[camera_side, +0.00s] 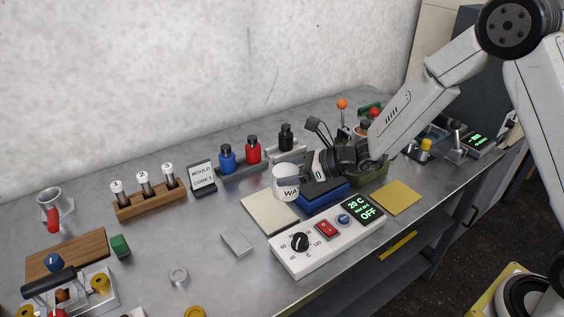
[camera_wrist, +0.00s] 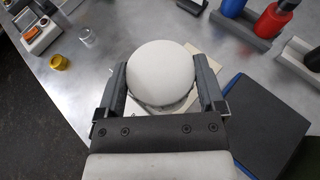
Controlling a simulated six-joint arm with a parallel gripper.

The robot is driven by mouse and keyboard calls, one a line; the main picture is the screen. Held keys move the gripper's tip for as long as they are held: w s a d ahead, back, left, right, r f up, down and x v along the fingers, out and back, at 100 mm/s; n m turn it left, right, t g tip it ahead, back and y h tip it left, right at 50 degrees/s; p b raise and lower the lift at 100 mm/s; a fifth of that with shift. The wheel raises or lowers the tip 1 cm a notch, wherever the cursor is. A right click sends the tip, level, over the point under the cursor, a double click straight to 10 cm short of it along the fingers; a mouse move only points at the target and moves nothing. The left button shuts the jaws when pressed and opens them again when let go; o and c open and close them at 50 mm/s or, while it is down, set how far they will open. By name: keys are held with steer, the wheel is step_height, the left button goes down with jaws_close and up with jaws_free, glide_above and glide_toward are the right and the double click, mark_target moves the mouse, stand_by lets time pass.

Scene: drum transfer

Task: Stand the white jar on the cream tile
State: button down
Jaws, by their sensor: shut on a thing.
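The white jar (camera_side: 287,185) with dark lettering is upright in the side view, at the right part of the cream tile (camera_side: 262,213). My gripper (camera_side: 292,180) reaches in from the right and is shut on the jar. In the wrist view the jar's round white top (camera_wrist: 162,72) fills the space between the two fingers of my gripper (camera_wrist: 160,80). Only slivers of the cream tile (camera_wrist: 134,108) show around the jar there. I cannot tell whether the jar's base touches the tile; the jar hides that part.
A blue pad (camera_side: 325,196) lies just right of the tile. A white control box (camera_side: 325,237) stands in front. Red (camera_side: 253,152) and blue (camera_side: 227,158) bottles stand in a rack behind. A metal block (camera_side: 237,242) lies front left. A yellow tile (camera_side: 396,198) lies right.

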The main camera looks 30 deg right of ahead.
steer(key=w+a+f, duration=0.1)
steer(key=w+f, duration=0.4)
steer(key=shift+w+f, duration=0.3)
steer(key=shift+f, duration=0.1)
steer(key=shift+a, duration=0.15)
steer(key=shift+w+f, duration=0.15)
steer(key=shift+f, duration=0.75)
steer(key=shift+w+f, duration=0.1)
steer(key=shift+f, duration=0.8)
steer(key=shift+f, duration=0.1)
jaws_free()
steer(key=shift+f, duration=0.15)
